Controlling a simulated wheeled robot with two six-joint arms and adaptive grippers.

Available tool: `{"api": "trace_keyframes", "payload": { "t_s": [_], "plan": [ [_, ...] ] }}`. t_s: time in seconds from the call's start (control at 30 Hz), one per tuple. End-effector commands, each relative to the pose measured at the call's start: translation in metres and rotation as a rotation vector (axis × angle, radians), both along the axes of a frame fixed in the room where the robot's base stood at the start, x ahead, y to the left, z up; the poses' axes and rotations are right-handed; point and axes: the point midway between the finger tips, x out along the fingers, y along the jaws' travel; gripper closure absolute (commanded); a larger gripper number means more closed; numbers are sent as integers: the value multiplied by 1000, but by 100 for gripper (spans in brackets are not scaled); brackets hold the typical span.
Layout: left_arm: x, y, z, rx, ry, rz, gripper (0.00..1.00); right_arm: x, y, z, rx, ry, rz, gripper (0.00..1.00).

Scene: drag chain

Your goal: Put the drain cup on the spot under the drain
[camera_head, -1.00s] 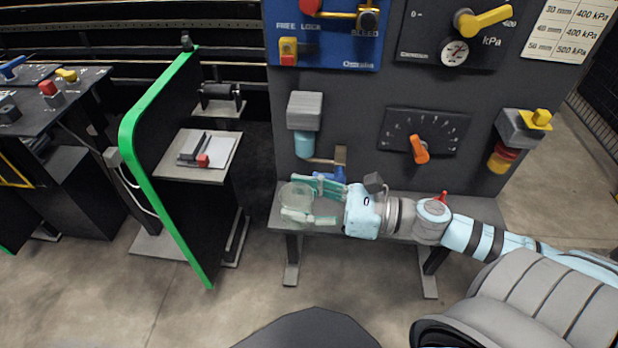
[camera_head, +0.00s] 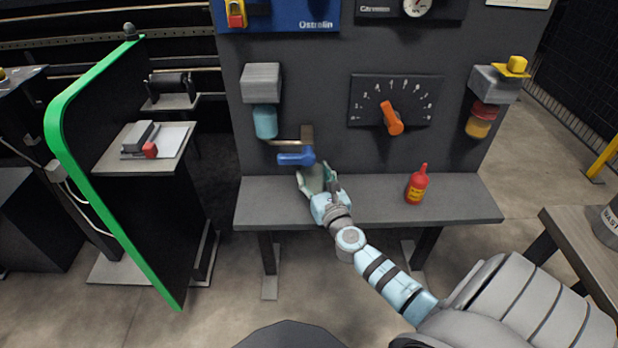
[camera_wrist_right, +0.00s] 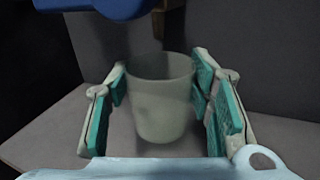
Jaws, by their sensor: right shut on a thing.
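The drain cup, a pale translucent cup (camera_wrist_right: 160,112), stands upright between the teal-padded fingers of my right gripper (camera_wrist_right: 162,108) in the right wrist view. The gripper is shut on it. In the head view my right gripper (camera_head: 318,180) is over the left part of the grey bench (camera_head: 390,200), near the panel, and mostly hides the cup. A blue handle (camera_head: 296,159) on the drain pipe (camera_head: 306,137) is just above and behind the gripper. I cannot make out the spot under the drain. My left gripper is not in view.
A red bottle (camera_head: 417,186) stands on the bench to the right of my arm. The panel (camera_head: 330,105) rises behind the bench, with an orange-knob dial (camera_head: 391,116). A green-edged partition (camera_head: 110,210) stands at the left. The bench between gripper and bottle is clear.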

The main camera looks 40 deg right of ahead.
Motion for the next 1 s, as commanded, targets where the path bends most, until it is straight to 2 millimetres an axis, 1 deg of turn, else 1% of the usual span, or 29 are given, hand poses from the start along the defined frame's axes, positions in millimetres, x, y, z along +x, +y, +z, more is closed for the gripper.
{"api": "trace_keyframes", "payload": {
  "t_s": [0.03,0.1,0.2,0.27,0.4,0.43,0.5,0.57,0.67,0.77,0.8,0.9,1.0],
  "plan": [
    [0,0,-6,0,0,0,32,14,-5,-2,0,-3,-2,89],
    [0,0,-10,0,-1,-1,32,28,-10,-3,0,-2,0,89],
    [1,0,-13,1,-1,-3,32,40,-14,-3,0,0,1,89],
    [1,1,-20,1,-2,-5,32,42,-14,-10,0,1,2,89],
    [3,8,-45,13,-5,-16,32,42,-14,-39,0,2,2,89],
    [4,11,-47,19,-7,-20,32,42,-14,-41,0,2,2,89],
    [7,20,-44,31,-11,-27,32,42,-14,-40,-1,1,2,89],
    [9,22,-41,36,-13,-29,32,42,-14,-37,-1,1,2,89],
    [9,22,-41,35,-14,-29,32,41,-14,-37,-1,1,2,89],
    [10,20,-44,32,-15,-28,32,41,-14,-40,-1,1,1,89],
    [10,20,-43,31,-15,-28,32,41,-14,-39,-1,1,1,46],
    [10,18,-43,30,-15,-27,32,41,-14,-39,-1,1,1,32],
    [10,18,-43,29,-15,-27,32,41,-14,-39,-1,1,1,32]
  ]
}}
